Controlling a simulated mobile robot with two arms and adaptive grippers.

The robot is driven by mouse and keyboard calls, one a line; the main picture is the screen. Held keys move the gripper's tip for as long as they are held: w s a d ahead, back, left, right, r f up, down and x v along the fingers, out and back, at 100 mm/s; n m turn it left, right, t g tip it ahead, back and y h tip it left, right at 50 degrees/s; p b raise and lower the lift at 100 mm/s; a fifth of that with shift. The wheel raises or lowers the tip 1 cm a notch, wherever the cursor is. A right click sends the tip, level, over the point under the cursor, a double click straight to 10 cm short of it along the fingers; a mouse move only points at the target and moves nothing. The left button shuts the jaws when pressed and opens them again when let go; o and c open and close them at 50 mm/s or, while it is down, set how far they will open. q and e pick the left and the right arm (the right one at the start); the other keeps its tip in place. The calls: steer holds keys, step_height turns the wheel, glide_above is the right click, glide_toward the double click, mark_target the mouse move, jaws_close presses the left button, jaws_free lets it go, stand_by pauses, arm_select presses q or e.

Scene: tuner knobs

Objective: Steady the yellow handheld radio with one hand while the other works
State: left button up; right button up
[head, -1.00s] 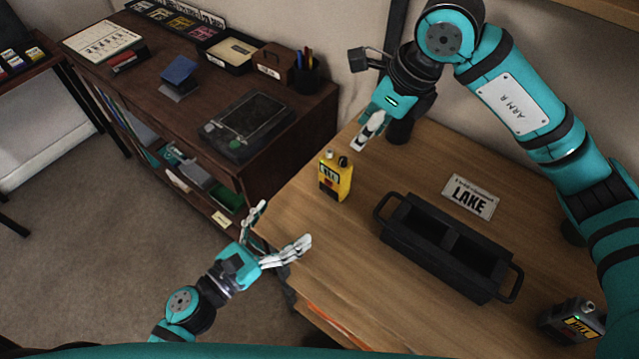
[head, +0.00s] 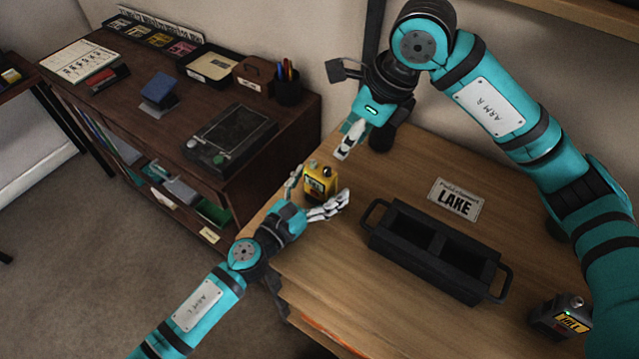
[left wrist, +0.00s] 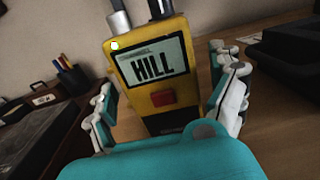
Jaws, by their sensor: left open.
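The yellow handheld radio (head: 320,178) stands upright near the left edge of the wooden table. In the left wrist view the radio (left wrist: 158,78) shows a screen reading HILL, a red button and knobs on top. My left gripper (head: 319,188) is open, with its fingers on either side of the radio. In the left wrist view its fingers (left wrist: 168,85) show gaps to the yellow body. My right gripper (head: 345,142) hangs with its fingers pointing down, behind and a little right of the radio; its opening cannot be made out.
A black two-compartment tray with handles (head: 372,228) lies right of the radio. Behind it is a LAKE card (head: 456,199). A dark cabinet (head: 285,135) is on the left.

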arm_select(q)
steer(key=c, duration=1.5)
